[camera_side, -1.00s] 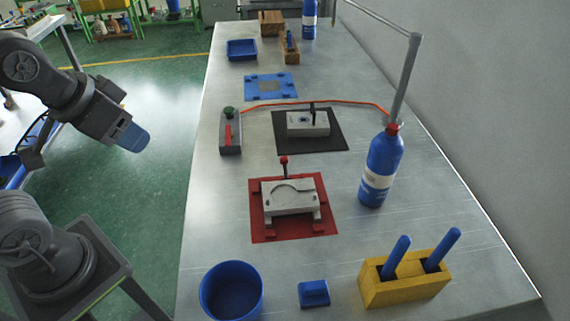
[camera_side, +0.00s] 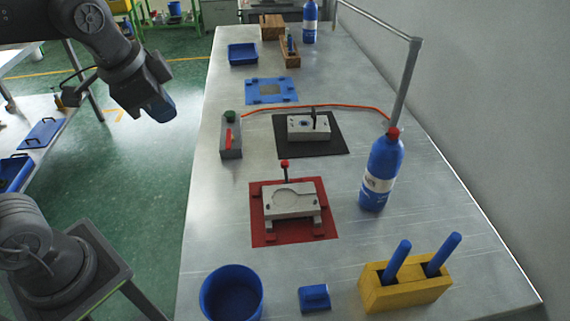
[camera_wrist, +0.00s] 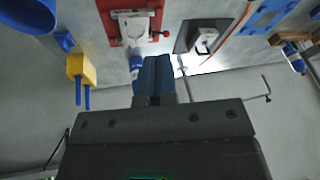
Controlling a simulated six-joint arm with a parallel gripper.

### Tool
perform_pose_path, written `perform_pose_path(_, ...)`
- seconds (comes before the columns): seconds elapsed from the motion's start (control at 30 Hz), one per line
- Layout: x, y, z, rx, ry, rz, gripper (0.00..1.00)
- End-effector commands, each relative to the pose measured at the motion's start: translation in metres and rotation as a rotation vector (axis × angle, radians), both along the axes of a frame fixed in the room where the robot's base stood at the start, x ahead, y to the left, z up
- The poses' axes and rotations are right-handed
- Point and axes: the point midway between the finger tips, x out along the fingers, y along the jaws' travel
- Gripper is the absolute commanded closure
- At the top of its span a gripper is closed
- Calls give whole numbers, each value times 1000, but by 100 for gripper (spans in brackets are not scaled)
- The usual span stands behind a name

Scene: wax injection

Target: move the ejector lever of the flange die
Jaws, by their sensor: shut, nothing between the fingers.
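A grey die (camera_side: 291,203) sits on a red plate (camera_side: 262,238), with a red-knobbed lever (camera_side: 285,166) standing at its back edge. A smaller pale die (camera_side: 303,128) with a dark upright lever (camera_side: 314,118) sits on a black mat (camera_side: 328,146). I cannot tell from labels which is the flange die. My gripper (camera_side: 162,107), with blue fingers, is shut and empty, left of the bench and well apart from both dies. In the wrist view its fingers (camera_wrist: 154,77) are together; the red-knobbed lever (camera_wrist: 160,33) shows beyond them.
A blue bottle (camera_side: 381,175) stands right of the dies, near a metal post (camera_side: 405,80) and orange hose. A grey control box (camera_side: 230,140) is at the left edge. A blue bowl (camera_side: 231,293), blue block (camera_side: 314,298) and yellow holder (camera_side: 405,287) are in front.

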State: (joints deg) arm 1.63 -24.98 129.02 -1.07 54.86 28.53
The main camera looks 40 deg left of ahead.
Motion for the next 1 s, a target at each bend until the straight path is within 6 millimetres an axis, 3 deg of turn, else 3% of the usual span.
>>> perform_pose_path(0.27, 77, -16, -9, 137, 110, -513, 100)
perform_pose_path(0.6, 164, -41, -61, 229, 202, -1167, 100)
perform_pose_path(0.8, 202, -56, -105, 244, 224, -1525, 100)
perform_pose_path(1.0, 222, -66, -136, 243, 222, -1755, 100)
